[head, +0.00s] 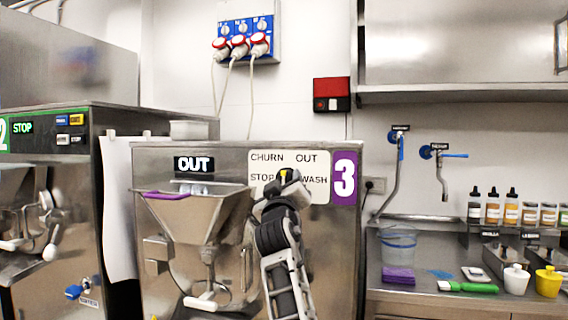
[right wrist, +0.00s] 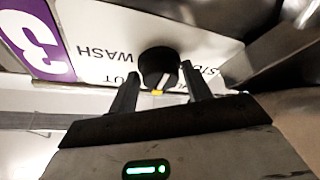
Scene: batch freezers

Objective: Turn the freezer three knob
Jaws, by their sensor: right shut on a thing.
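The freezer three knob (right wrist: 158,68) is a black round dial with a pale pointer mark and a yellow tip. It sits on a white label plate (head: 318,190) reading CHURN, OUT, STOP and WASH, beside a purple "3" sign (head: 343,178). My right gripper (head: 288,182) is at the knob in the head view, hiding most of it. In the right wrist view the two dark fingers (right wrist: 160,85) stand on either side of the knob, shut on it. The pointer lies toward the plate's top edge, near OUT. The freezer's display (head: 194,164) reads OUT. My left gripper is not in view.
A steel hopper (head: 200,212) with a purple edge juts out left of my right arm. Freezer two (head: 60,150) stands further left, its display reading STOP. At right, a counter holds a clear bucket (head: 398,245), purple cloths (head: 398,275), a green-handled brush (head: 470,288) and bottles.

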